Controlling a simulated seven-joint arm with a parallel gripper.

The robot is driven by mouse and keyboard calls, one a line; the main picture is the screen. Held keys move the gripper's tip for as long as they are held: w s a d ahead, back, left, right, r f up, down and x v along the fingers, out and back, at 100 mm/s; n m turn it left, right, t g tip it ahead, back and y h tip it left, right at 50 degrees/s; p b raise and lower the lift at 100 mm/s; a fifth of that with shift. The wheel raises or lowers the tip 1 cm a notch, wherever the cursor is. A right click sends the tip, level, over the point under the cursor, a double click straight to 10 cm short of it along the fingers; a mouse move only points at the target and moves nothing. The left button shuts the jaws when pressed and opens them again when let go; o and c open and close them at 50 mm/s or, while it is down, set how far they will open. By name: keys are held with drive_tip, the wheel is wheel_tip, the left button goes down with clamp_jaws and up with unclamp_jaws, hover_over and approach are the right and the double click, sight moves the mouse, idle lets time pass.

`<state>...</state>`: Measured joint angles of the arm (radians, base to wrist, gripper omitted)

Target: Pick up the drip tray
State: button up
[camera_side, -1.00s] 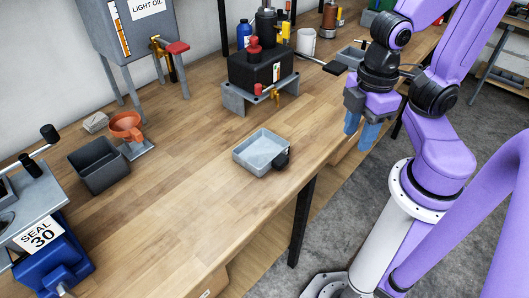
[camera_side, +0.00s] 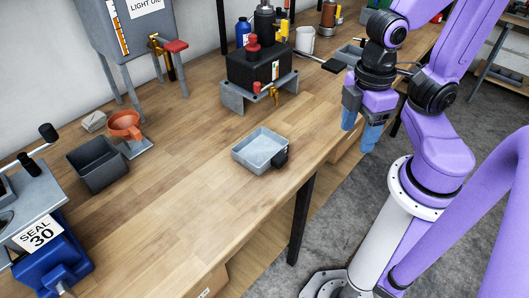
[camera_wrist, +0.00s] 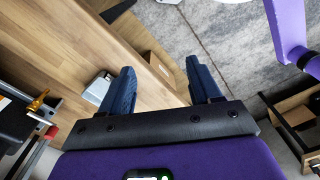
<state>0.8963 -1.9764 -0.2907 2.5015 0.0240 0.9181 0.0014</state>
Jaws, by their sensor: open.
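The drip tray (camera_side: 249,160) is a shallow grey square tray with a black handle (camera_side: 281,156) on its right side. It lies flat on the wooden workbench near the front edge. In the wrist view a small part of the tray (camera_wrist: 99,85) shows beside the left finger, and the finger hides some of it. My gripper (camera_side: 359,136) is open and empty, with blue fingers pointing down. It is to the right of the tray, above the bench's front edge and apart from the tray. The fingers also show spread in the wrist view (camera_wrist: 165,82).
A black pump unit on a grey stand (camera_side: 232,96) is behind the tray. A dark bin (camera_side: 98,167), an orange funnel (camera_side: 126,124) and a blue machine (camera_side: 48,260) marked SEAL 30 are at left. The bench around the tray is clear.

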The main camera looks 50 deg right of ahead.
drive_tip(key=m+g, duration=0.1)
drive_tip(key=m+t+y, duration=0.1)
drive_tip(key=m+y, duration=1.2)
drive_tip(key=m, duration=1.6)
hover_over(280, 156)
drive_tip(key=d, duration=0.4)
wheel_tip(280, 156, down, 7)
drive_tip(key=shift+f, duration=2.35)
wheel_tip(280, 156, down, 2)
drive_tip(key=shift+f, duration=0.1)
drive_tip(key=shift+x, duration=0.95)
drive_tip(key=shift+a+f, duration=0.15)
drive_tip(key=shift+a, duration=0.4)
